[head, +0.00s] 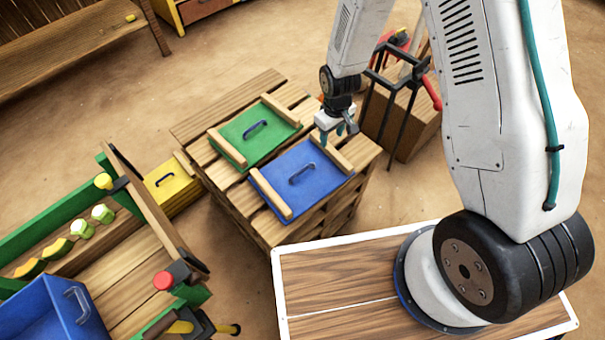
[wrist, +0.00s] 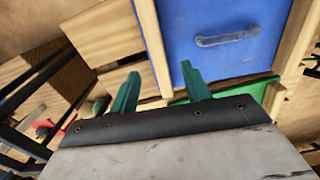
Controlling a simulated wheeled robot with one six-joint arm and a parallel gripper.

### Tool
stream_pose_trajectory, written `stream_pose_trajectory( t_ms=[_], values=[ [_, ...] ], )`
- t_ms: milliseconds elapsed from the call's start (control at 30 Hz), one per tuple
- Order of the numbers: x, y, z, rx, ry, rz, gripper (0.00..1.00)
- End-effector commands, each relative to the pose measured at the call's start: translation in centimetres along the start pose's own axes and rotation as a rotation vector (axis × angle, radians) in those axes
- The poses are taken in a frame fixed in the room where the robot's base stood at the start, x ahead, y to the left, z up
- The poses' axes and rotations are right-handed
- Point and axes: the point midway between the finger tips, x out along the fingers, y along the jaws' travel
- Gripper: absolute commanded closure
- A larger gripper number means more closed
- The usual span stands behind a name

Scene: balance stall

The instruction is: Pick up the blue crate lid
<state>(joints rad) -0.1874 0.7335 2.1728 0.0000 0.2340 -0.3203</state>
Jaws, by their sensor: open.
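The blue crate lid (head: 301,177) lies flat on a wooden pallet stack, with wooden battens on two sides and a handle (head: 302,174) in its middle. In the wrist view the blue lid (wrist: 195,62) is at the top centre and its handle (wrist: 226,37) shows whole. My gripper (head: 338,140) hangs by the lid's far right batten, apart from the handle. Its teal fingers (wrist: 158,92) are spread and empty, and point toward the lid's batten edge. The height between the fingers and the lid is hard to tell.
A green lid (head: 254,131) lies beside the blue one on the pallet stack (head: 186,128). A wooden block with a black rack (head: 405,125) stands right of it. A yellow lid (head: 165,185) and a stall with a blue crate (head: 45,315) are at left.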

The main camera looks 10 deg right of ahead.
Motion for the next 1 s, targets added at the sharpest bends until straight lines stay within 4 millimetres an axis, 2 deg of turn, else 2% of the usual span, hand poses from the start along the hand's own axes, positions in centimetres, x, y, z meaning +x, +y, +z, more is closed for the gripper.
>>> stream_pose_trajectory(
  t_ms=[533,667,867,900,1000],
  values=[
    [7.0,0.4,0.2,-0.001,-0.003,-0.001,0.53],
    [7.9,0.4,0.2,-0.001,-0.001,0.000,0.53],
    [7.9,0.4,0.2,-0.002,-0.001,0.000,0.53],
    [7.9,0.4,0.2,-0.002,-0.001,0.000,0.58],
    [7.9,0.4,0.2,-0.002,-0.001,0.000,0.86]
  ],
)
